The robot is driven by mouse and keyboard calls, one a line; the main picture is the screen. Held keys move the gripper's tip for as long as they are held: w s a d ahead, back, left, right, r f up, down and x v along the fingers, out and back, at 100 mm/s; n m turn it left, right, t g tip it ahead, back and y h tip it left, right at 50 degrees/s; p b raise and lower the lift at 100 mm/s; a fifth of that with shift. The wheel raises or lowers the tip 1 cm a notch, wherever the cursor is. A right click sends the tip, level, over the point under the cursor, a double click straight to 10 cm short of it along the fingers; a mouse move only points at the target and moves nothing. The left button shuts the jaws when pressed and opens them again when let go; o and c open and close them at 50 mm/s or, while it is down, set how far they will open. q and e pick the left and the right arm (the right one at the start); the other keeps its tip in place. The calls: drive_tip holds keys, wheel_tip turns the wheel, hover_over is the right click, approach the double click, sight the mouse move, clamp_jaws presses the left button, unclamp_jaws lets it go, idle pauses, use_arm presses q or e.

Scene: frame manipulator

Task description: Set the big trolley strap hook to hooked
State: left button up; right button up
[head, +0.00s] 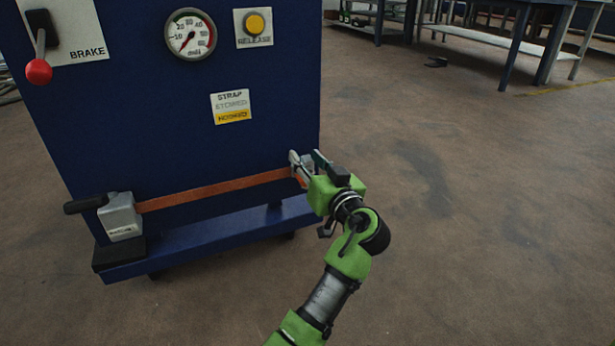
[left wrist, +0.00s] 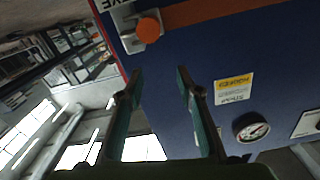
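The trolley (head: 150,120) is a tall dark blue panel on a low base. Its orange strap (head: 215,190) runs taut along the lower front from a grey ratchet block (head: 122,215) to the right edge. There the orange strap end shows by a pale metal fitting, partly hidden by my left gripper (head: 307,160). In the left wrist view, upside down, an orange round end (left wrist: 148,30) sits at the pale fitting (left wrist: 125,22). My left gripper's fingers (left wrist: 158,80) are apart with nothing between them. I cannot tell whether they touch the fitting. My right gripper is not in view.
The panel carries a brake lever with red knob (head: 39,71), a gauge (head: 190,35), a yellow release button (head: 255,25) and a strap label (head: 231,106) whose "HOOKED" row is yellow.

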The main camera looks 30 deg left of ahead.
use_arm(q)
drive_tip(key=shift+r, duration=1.75)
drive_tip(key=shift+w+d, duration=0.1)
